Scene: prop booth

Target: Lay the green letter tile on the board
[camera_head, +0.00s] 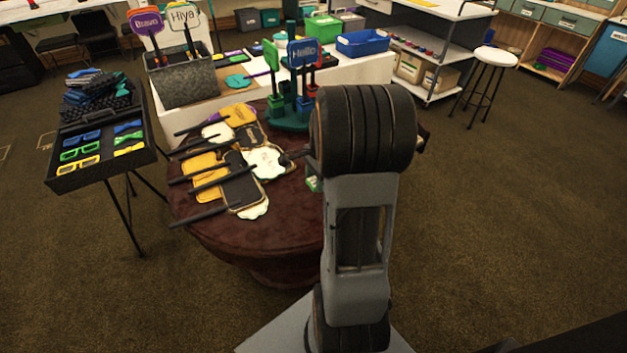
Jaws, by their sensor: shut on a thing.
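My gripper is hidden behind my own thick black and grey arm, which covers the right part of the round dark red table (240,235). I cannot see its fingers or anything in them. A small green and white piece (313,184) shows at the left edge of my arm, over the table. It is too small and too covered to tell whether it is the green letter tile. I cannot make out a board for tiles; several yellow, black and white paddle signs (268,162) with dark handles lie overlapping on the table's left half.
A blue "Hello" sign (303,52) stands in a green holder (288,122) at the table's back. A black case of coloured glasses (100,147) stands on a tripod at left. A white table (350,75) lies behind.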

